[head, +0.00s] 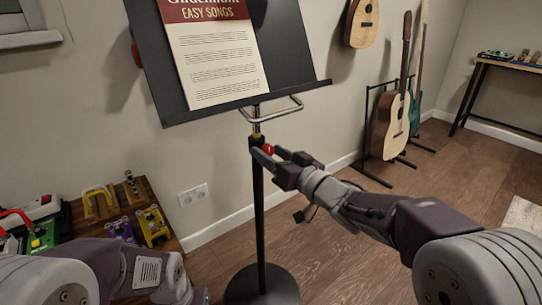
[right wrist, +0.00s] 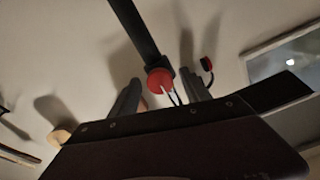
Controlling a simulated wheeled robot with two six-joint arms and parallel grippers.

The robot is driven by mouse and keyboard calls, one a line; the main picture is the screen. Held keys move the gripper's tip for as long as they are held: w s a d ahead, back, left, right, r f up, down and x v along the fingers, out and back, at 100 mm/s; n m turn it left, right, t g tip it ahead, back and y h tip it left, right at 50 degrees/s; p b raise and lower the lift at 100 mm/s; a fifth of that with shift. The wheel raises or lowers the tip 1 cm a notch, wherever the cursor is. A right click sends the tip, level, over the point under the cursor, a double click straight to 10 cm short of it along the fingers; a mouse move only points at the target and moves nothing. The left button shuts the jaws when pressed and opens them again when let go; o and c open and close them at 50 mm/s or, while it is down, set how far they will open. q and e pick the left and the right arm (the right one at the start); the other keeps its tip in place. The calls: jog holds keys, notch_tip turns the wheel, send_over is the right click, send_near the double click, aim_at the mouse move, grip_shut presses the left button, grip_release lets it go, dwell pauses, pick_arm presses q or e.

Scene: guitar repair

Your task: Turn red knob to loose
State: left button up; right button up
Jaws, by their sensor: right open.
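The red knob (head: 268,149) sits on the black pole of the music stand (head: 259,190), just below the stand's wire ledge. My right gripper (head: 268,157) is at the knob in the head view, its fingers reaching to the pole. In the right wrist view the red knob (right wrist: 160,80) with a pale mark lies between the two open fingers (right wrist: 160,95), with space on both sides. My left arm (head: 130,270) is at the lower left of the head view; its fingers are not visible.
The stand's black desk (head: 290,60) holds a song book (head: 215,60) above the gripper. A wooden table (head: 160,195) with several pedals stands at the left. Guitars on a rack (head: 392,120) stand at the back right. The floor (head: 345,260) between is clear.

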jog(key=shift+c, duration=0.3)
grip_shut()
